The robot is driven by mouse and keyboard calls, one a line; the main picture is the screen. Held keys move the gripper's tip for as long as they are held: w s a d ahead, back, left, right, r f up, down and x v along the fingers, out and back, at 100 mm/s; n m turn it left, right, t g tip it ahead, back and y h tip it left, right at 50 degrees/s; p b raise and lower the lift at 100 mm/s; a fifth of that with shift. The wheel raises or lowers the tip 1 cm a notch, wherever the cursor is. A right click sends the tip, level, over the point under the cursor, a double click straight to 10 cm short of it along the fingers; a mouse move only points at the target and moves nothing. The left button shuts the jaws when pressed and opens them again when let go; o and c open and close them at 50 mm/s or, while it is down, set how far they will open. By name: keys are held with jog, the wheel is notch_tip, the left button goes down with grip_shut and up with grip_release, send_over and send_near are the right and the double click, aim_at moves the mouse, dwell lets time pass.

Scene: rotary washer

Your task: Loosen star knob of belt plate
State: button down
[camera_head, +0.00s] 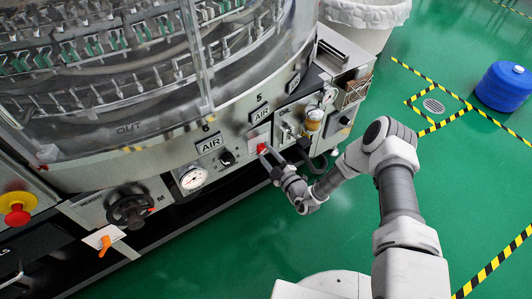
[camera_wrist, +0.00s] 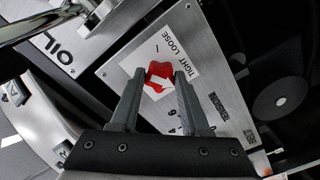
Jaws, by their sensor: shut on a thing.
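The red star knob (camera_wrist: 158,76) sits on a metal belt plate (camera_wrist: 222,68) beside a white label reading "TIGHT LOOSE". The plate also bears the word "TENSION" and some scale numbers. My gripper (camera_wrist: 160,77) is shut on the knob, with one fingertip on each side of it. In the head view the knob (camera_head: 262,148) is a small red spot on the machine's front, and my gripper (camera_head: 266,153) reaches it from the lower right. The fingers hide part of the knob and of the scale in the wrist view.
An "AIR" panel with a round gauge (camera_head: 193,178) is left of the knob. An oil unit with a yellow part (camera_head: 314,119) is to its right. A dark handwheel (camera_head: 131,208) and a red stop button (camera_head: 17,214) are further left. The green floor is open at right, near a blue drum (camera_head: 504,87).

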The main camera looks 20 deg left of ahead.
jog(key=shift+n, duration=0.3)
jog(key=n+p, duration=0.1)
jog(key=n, duration=0.3)
jog(key=shift+r+p, duration=0.15)
jog(key=shift+p, duration=0.2)
jog(key=n+p, duration=0.2)
jog(key=n, duration=0.4)
jog(key=shift+n+p, duration=0.3)
jog(key=shift+p, duration=0.1)
jog(key=n+p, duration=0.2)
jog(key=n, duration=0.3)
jog(key=shift+r, duration=0.1)
jog(key=n+p, duration=0.3)
jog(key=n, duration=0.3)
jog(key=shift+n, duration=0.4)
jog(key=shift+c, duration=1.9)
grip_release()
